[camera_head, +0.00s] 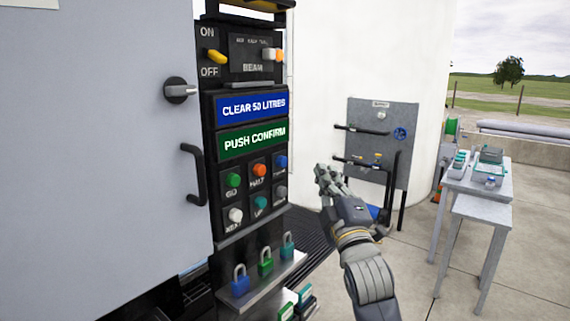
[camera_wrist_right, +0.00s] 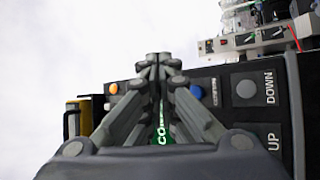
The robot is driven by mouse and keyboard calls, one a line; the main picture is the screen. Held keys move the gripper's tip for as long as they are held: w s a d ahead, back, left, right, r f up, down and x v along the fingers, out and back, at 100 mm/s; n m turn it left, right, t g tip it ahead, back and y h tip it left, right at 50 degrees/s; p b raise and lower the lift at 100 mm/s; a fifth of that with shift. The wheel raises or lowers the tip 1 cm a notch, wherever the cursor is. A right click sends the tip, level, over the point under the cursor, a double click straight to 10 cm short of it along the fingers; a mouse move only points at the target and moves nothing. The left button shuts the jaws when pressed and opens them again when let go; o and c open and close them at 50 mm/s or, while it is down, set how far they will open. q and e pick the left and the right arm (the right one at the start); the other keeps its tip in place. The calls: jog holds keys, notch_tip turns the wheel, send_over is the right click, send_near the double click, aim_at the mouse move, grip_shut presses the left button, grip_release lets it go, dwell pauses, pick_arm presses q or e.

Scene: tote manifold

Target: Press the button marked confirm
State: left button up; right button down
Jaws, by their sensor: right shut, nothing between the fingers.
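The black control panel (camera_head: 246,215) stands left of centre in the head view. Its green display (camera_head: 252,139) reads PUSH CONFIRM. Below are a green button (camera_head: 233,180), an orange button (camera_head: 259,170), a blue button (camera_head: 281,161), a white button (camera_head: 235,215), a teal button (camera_head: 261,202) and a grey button (camera_head: 280,192). I cannot read a confirm label on any button. My right gripper (camera_head: 325,172) is shut and empty, right of the buttons and apart from them. In the right wrist view its closed fingers (camera_wrist_right: 158,62) cover part of the panel. My left gripper is not in view.
A blue display (camera_head: 251,107) and switches sit higher on the panel. A grey door with a black handle (camera_head: 194,174) is at left. Padlocks (camera_head: 265,262) stand on a ledge below the buttons. A grey board (camera_head: 382,145) and a table (camera_head: 478,183) stand further right.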

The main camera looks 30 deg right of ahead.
aim_at(284, 162)
jog(key=w+a, duration=0.2)
jog(key=w, duration=0.4)
jog(key=shift+w+a+b, duration=0.15)
jog(key=shift+a+b, duration=0.15)
jog(key=shift+a, duration=0.05)
dwell(1.1)
jog(key=shift+w+a, duration=0.15)
jog(key=shift+w, duration=0.2)
jog(key=shift+w+a, duration=0.25)
jog(key=shift+w, duration=0.3)
dwell(0.8)
jog(key=shift+s+d, duration=0.1)
jog(key=shift+s, duration=0.05)
jog(key=shift+s+d+p, duration=0.3)
jog(key=shift+s+p, duration=0.15)
jog(key=shift+s, duration=0.35)
